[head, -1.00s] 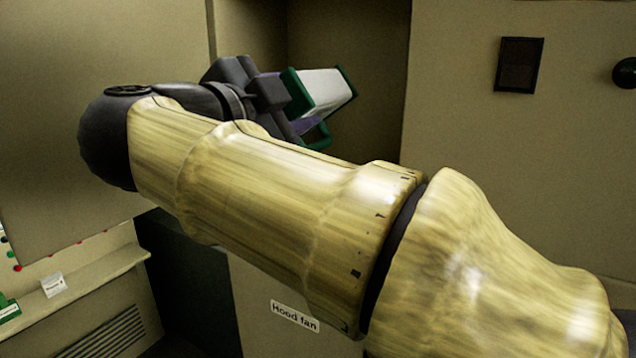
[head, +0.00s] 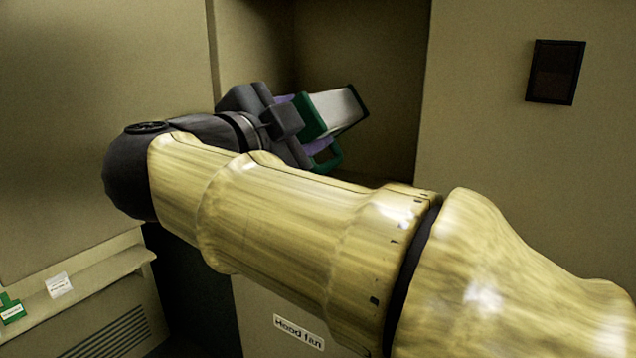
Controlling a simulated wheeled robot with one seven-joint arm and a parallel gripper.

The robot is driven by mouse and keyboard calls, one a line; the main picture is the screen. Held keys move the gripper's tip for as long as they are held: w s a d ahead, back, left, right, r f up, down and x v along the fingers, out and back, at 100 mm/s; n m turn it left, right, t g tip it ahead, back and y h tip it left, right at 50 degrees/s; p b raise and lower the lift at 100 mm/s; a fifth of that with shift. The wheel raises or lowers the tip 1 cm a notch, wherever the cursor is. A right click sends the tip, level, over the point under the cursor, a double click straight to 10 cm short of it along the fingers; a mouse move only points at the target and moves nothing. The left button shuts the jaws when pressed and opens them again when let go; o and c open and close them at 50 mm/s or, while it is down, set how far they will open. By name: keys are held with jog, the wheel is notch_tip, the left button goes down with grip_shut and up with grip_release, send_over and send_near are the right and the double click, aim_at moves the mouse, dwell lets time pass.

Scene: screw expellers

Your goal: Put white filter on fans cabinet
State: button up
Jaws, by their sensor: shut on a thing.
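The white filter (head: 337,107) has a white body, a green end frame with a green handle loop, and a dark far edge. It is tilted, in front of the open recess at the top centre of the head view. My gripper (head: 297,125) is shut on the filter at its green handle end. My dark wrist hides part of the grip. I cannot tell whether the filter is inside the recess or just in front.
A beige panel (head: 90,90) stands at the left of the recess and a beige wall (head: 500,150) at its right, with a small dark plate (head: 555,72). A ledge (head: 110,262) with small labels is at lower left, above a vent grille (head: 105,335).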

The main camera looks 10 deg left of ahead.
jog(key=shift+f, duration=1.5)
jog(key=shift+f, duration=0.1)
notch_tip(320, 180, down, 4)
jog(key=shift+r+p, duration=0.1)
jog(key=shift+p, duration=0.75)
jog(key=shift+f, duration=0.3)
jog(key=o, duration=1.1)
jog(key=shift+r, duration=0.1)
